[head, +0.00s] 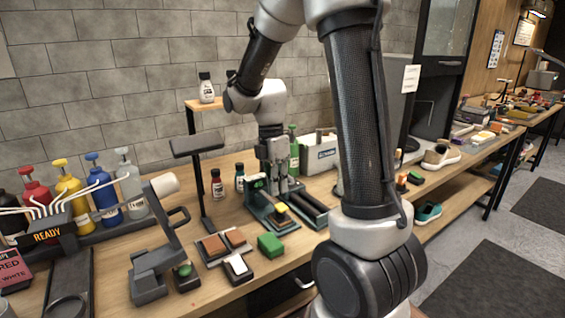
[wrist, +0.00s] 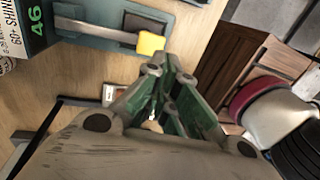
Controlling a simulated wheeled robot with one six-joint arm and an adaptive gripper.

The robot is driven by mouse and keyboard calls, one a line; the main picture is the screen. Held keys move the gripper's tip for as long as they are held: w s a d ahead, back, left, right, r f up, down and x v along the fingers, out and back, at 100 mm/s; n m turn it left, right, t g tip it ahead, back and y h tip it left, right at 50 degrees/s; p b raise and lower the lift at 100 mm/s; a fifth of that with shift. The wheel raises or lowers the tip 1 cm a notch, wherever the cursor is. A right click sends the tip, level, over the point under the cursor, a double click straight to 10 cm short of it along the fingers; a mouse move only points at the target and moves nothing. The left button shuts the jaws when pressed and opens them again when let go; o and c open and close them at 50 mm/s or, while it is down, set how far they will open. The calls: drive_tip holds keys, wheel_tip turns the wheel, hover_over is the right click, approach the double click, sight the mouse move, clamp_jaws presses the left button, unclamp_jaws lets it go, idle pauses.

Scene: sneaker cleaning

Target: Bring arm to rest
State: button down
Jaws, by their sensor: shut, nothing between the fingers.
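My gripper (head: 275,176) hangs above the workbench (head: 330,222), pointing down, in the head view. Its fingers are closed together and hold nothing. In the wrist view my gripper (wrist: 172,72) fills the middle, with its green-grey fingers drawn together. The yellow tip (wrist: 150,43) also shows in the wrist view. My arm rises from the right and partly hides the back of the bench.
A green block (head: 270,245) and brown pads (head: 212,248) lie near the front edge. A black stand (head: 197,180), small bottles (head: 217,184) and a row of coloured pump bottles (head: 70,198) stand to the left. Shoes (head: 440,155) sit at the right.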

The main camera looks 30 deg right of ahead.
wheel_tip(320, 180, up, 9)
drive_tip(key=s+r+m+t, duration=0.4)
drive_tip(key=s+m+t, duration=0.2)
drive_tip(key=s+m, duration=1)
drive_tip(key=shift+s+m, duration=0.15)
drive_tip(key=shift+m, duration=1.05)
drive_tip(key=shift+r, duration=0.1)
idle(0.9)
